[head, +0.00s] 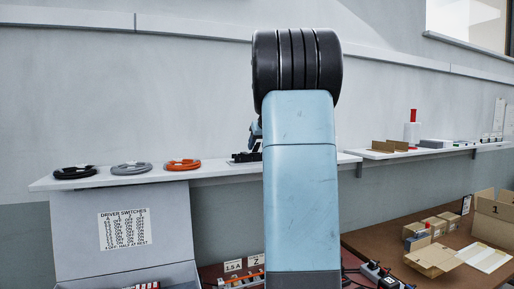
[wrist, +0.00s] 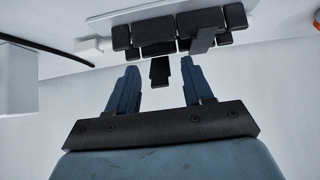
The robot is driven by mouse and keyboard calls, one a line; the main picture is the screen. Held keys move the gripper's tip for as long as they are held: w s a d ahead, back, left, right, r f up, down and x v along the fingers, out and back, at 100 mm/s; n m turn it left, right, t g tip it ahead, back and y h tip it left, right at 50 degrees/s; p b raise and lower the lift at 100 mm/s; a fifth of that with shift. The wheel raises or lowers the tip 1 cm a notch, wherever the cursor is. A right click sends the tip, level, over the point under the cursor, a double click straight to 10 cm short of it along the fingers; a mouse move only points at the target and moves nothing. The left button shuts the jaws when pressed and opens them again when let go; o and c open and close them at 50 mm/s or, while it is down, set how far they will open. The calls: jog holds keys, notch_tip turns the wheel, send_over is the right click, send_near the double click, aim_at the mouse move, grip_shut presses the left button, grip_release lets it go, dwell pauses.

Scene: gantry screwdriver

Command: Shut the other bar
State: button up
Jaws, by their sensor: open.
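A black fixture (wrist: 122,38) of several dark blocks sits on the white shelf (wrist: 110,22) in the wrist view. One dark bar (wrist: 160,74) sticks out from it towards my gripper. A second dark bar (wrist: 203,40) sits to the right and looks tilted. I cannot tell how far either bar is shut. My gripper (wrist: 160,80) is open, its two blue fingers apart. The first bar shows in the gap between the fingertips; contact cannot be told. In the head view, my arm hides most of the fixture (head: 243,158).
Black (head: 75,172), grey (head: 131,167) and orange (head: 182,164) cable coils lie on the shelf's left part. Trays and a red-topped item (head: 412,132) stand on the right shelf. Below right, a brown bench (head: 400,270) holds boxes (head: 433,260).

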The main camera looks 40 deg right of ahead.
jog(key=shift+x, duration=0.8)
grip_shut()
